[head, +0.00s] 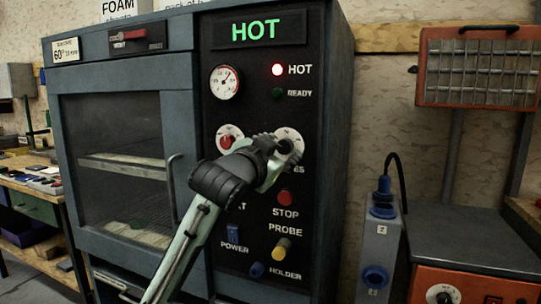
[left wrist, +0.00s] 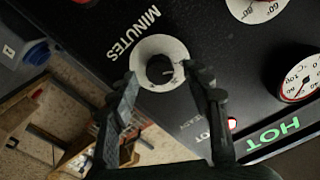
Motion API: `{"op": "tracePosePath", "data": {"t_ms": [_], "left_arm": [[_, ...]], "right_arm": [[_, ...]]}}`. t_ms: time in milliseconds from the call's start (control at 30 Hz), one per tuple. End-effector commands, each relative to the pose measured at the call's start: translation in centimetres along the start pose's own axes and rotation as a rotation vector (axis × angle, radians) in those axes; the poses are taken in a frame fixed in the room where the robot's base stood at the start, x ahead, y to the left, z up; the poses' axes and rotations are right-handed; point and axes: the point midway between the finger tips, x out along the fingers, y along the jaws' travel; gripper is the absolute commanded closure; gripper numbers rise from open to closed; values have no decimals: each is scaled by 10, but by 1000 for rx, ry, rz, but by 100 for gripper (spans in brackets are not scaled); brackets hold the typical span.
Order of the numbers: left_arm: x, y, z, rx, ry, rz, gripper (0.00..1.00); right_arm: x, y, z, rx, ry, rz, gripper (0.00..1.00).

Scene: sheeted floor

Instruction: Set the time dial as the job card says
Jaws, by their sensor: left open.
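The time dial is a black knob (head: 285,147) on a white scale plate (head: 297,134), right of the red-knobbed dial (head: 226,142) on the oven's dark panel. In the left wrist view the black knob (left wrist: 160,69) sits on its white plate beside the word MINUTES. My left gripper (left wrist: 160,80) is open, with one finger on each side of the knob; I cannot tell whether they touch it. In the head view my left gripper (head: 277,149) covers part of the dial. The job card (head: 66,50), at the oven's top left, reads 60° and a minutes figure too small to be sure of. My right gripper is not in view.
The display (head: 255,30) reads HOT and the red HOT lamp (head: 277,70) is lit; the READY lamp (head: 278,92) is dark. Below the dials are a red STOP button (head: 285,196), a yellow probe plug (head: 282,246) and a blue power switch (head: 233,233). The oven door (head: 120,160) is shut.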

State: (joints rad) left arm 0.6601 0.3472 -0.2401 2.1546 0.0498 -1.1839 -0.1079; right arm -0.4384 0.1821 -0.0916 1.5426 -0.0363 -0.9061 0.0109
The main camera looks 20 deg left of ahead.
Motion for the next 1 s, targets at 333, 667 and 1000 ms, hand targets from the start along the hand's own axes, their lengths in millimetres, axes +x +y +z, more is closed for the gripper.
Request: {"op": "tracePosePath", "data": {"t_ms": [333, 667, 1000], "left_arm": [[-73, 0, 0, 0, 0, 0, 51], [-107, 0, 1, -1, -1, 0, 51], [-108, 0, 1, -1, -2, 1, 51]], "right_arm": [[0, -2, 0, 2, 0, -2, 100], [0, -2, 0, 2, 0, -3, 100], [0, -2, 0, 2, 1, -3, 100]]}}
